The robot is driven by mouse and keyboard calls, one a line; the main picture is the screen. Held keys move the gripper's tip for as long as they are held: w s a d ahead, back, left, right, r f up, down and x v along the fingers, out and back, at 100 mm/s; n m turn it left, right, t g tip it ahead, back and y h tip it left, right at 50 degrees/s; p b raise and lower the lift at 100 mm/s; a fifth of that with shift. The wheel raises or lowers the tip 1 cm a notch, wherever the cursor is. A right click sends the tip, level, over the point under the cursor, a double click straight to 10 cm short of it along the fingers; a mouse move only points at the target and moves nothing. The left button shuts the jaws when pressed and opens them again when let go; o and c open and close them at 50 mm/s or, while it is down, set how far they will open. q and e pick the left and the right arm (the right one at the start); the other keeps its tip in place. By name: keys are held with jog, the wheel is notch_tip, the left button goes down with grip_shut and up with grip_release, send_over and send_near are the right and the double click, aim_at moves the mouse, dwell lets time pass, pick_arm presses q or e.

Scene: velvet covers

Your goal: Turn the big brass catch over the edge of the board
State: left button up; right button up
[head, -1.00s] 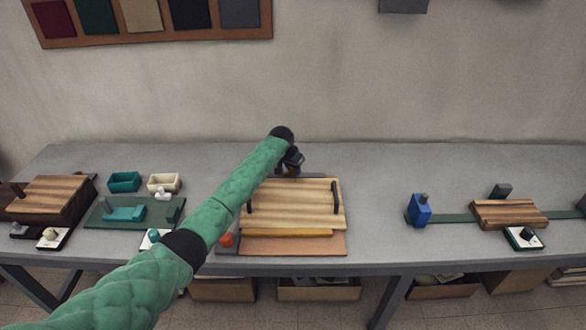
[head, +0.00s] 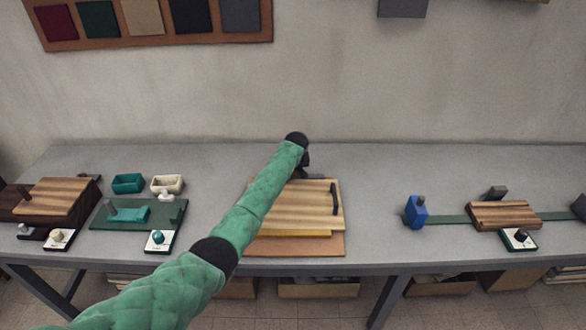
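The board (head: 290,206) is a light striped wooden plate lying on the workbench, with a dark handle (head: 334,198) at its right side. A yellow strip (head: 295,234) runs along its front edge, above a reddish-brown base board (head: 300,246). My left arm, in a green quilted cover, crosses in front of the board's left part. My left gripper (head: 303,172) points down at the board's back edge, mostly hidden behind my arm, so its fingers cannot be made out. I cannot make out the big brass catch; it may be hidden there. My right gripper is out of view.
To the left are a wooden block (head: 60,195), a green tray (head: 108,218), and teal (head: 128,183) and cream (head: 167,183) boxes. To the right are a blue block (head: 416,211) and a striped wooden block (head: 505,215) on a green strip. Bare bench (head: 370,215) lies between.

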pick_arm(q)
jog(key=shift+s+d+f+n+y, duration=0.15)
jog(key=shift+n+y, duration=0.25)
jog(key=shift+n, duration=0.5)
jog(key=shift+n+g+y+b, duration=0.3)
jog(key=shift+n+b, duration=0.1)
jog(key=shift+n, duration=0.5)
jog(key=n+b, duration=0.1)
jog(key=n, duration=0.1)
jog(key=n+g+y+b, duration=0.1)
jog(key=n+b, duration=0.1)
jog(key=n, duration=0.1)
jog(key=shift+y, duration=0.3)
jog(key=shift+n, duration=0.5)
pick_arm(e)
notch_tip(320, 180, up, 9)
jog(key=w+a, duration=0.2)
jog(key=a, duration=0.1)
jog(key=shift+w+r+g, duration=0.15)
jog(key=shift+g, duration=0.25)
pick_arm(q)
jog(key=o, duration=1)
jog(key=shift+c, duration=0.2)
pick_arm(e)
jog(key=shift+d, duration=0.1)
